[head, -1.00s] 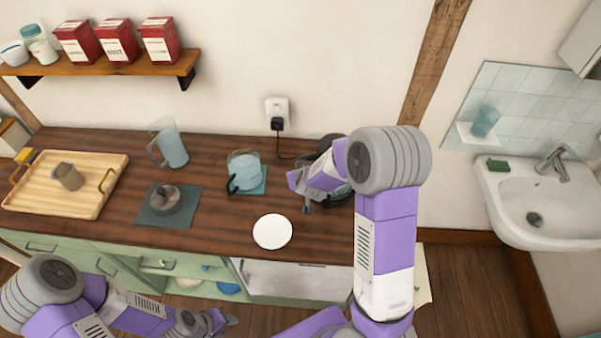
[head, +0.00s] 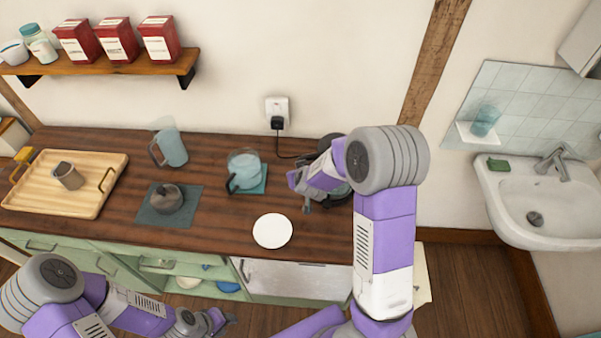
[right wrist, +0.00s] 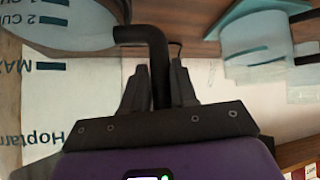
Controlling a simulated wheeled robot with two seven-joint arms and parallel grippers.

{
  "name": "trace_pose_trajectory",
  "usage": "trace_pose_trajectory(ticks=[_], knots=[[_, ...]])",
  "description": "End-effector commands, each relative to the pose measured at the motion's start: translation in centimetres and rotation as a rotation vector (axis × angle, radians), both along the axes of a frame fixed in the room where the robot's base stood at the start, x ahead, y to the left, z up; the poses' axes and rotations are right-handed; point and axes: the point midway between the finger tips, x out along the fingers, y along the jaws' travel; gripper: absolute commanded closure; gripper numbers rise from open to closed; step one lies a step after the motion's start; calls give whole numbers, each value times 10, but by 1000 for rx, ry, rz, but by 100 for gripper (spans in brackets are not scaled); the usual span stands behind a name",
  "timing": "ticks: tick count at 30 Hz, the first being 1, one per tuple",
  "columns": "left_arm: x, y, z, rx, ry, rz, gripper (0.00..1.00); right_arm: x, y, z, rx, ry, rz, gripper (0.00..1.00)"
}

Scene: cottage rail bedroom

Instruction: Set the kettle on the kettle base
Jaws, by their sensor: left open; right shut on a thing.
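The kettle (right wrist: 48,22) is clear with cup and MAX markings and a black handle (right wrist: 158,65). My right gripper (right wrist: 160,88) is shut on this handle in the right wrist view. In the head view my right gripper (head: 308,200) is at the counter's right end, and my arm hides most of the kettle. Dark rounded parts show around the arm there; I cannot tell the kettle base from the kettle, or whether they touch. My left gripper (head: 222,318) is open and empty, low in front of the cabinets.
A black cord runs from the wall plug (head: 277,122) towards the kettle. A glass jug (head: 244,168) on a teal mat stands to its left. A white disc (head: 272,230) lies near the front edge. A pitcher (head: 172,148), a grey pot (head: 167,199) and a wooden tray (head: 90,165) stand further left.

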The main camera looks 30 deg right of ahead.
Motion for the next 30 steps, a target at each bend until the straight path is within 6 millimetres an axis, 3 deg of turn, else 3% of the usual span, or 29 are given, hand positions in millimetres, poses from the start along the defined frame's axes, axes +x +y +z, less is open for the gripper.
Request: trace_pose_trajectory(ticks=[14,15,17,25,30], knots=[[0,0,-8,0,0,0,57,1,-1,-7,-4,-6,0,100],[0,0,-8,0,0,0,57,1,-1,-7,-4,-6,1,70],[0,0,-7,0,0,0,57,1,-1,-7,-3,-5,1,62],[0,0,-7,0,0,0,57,-1,0,-9,2,4,-1,62],[0,0,1,0,0,0,57,-8,2,0,1,3,1,62]])
